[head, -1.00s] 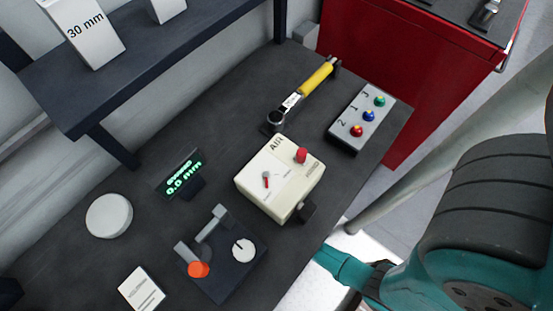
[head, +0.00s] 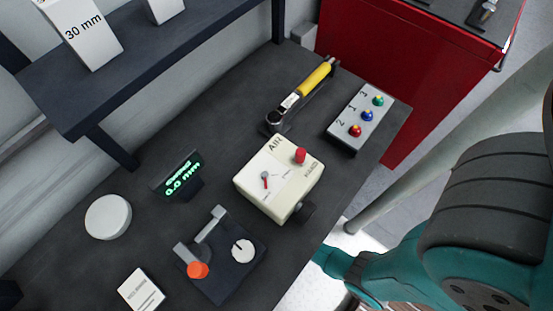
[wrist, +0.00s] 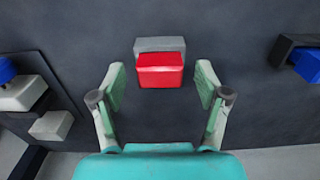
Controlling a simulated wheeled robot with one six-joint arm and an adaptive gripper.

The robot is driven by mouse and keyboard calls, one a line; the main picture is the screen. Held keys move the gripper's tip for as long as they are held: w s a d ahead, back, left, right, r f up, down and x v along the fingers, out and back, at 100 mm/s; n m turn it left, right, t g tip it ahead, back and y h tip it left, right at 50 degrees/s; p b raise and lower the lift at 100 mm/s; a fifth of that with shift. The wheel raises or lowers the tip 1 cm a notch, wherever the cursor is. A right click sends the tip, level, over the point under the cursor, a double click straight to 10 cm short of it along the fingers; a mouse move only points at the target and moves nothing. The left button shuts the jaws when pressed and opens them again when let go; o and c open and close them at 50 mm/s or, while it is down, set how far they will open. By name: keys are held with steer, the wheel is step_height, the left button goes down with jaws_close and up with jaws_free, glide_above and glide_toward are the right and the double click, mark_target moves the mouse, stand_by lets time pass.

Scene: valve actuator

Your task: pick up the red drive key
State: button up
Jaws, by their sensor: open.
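A red block with a grey part along its far side shows in the wrist view; by its colour it fits the red drive key (wrist: 160,70). It lies straight ahead of my gripper (wrist: 160,80), centred between the two green-padded fingers. The fingers are open, with a gap on each side of the block. I cannot tell how far the block is beyond the fingertips. The head view does not show my gripper, and I cannot pick out this block there.
The wrist view has a blue-topped white piece (wrist: 22,92) at left and a blue piece in a dark holder (wrist: 307,64) at right. In the head view, a cream AIR box (head: 285,190), a button box (head: 362,112) and a yellow-handled tool (head: 313,78) occupy the bench.

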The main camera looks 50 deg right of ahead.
steer(key=c, duration=1.4)
